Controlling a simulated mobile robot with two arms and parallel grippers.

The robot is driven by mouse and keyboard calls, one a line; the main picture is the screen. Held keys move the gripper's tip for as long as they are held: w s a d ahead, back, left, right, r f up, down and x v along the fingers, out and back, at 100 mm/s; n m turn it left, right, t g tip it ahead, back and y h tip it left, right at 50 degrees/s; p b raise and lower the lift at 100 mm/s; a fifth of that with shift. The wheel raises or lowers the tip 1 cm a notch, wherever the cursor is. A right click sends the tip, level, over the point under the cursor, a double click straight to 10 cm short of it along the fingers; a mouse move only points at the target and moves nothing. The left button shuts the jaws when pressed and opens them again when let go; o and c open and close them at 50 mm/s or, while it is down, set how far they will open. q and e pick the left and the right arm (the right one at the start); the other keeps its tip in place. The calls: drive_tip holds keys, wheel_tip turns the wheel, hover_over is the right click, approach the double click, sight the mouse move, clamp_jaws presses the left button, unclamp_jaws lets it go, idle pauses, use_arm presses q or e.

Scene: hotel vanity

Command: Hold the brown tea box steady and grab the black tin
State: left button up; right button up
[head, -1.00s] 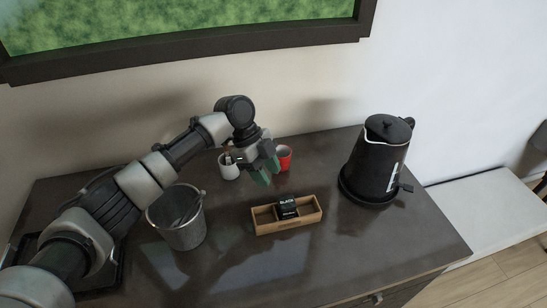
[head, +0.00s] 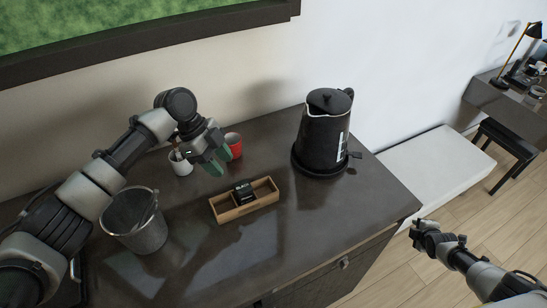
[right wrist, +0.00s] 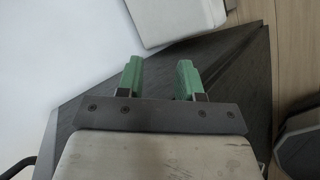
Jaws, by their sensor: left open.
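The brown tea box (head: 262,203) is an open, divided wooden tray on the dark vanity top. The black tin (head: 243,188), with white lettering on its label, sits in its middle part. My left gripper (head: 216,161) has green fingers and hangs open and empty behind the box, close to the cups and apart from the box. My right gripper (head: 418,230) is at the right, beyond the vanity's edge and far from the box. In the right wrist view its two green fingers (right wrist: 160,80) stand apart with nothing between them.
A black kettle (head: 323,135) stands on its base right of the box. A metal bucket (head: 135,225) is at the left, and a white cup (head: 180,163) and red cup (head: 234,145) stand behind. The vanity top (head: 290,230) in front of the box is clear.

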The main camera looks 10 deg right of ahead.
drive_tip(key=w+d+r+n+t+h, duration=0.1)
drive_tip(key=w+d+r+n+t, duration=0.25)
drive_tip(key=w+r, duration=0.7)
drive_tip(key=w+d+r+n+t, duration=0.2)
drive_tip(key=w+r+n, duration=0.4)
drive_tip(key=r, duration=0.8)
drive_tip(key=w+a+r+n+y, duration=0.2)
drive_tip(key=w+a+r+n, duration=0.15)
drive_tip(key=a+r, duration=0.5)
drive_tip(key=w+a+r+n+y, duration=0.25)
drive_tip(key=w+a+r, duration=0.25)
drive_tip(key=a, duration=0.6)
drive_tip(key=s+a+r+n, duration=0.3)
drive_tip(key=a+r+n, duration=0.3)
drive_tip(key=a+r, duration=0.65)
drive_tip(key=n+g, duration=0.4)
drive_tip(key=g, duration=1)
hover_over(273, 183)
drive_tip(key=shift+h, duration=0.45)
wheel_tip(273, 183, down, 19)
drive_tip(key=shift+w, duration=0.1)
drive_tip(key=shift+f, duration=0.65)
wheel_tip(273, 183, down, 10)
drive_tip(key=shift+r, duration=0.1)
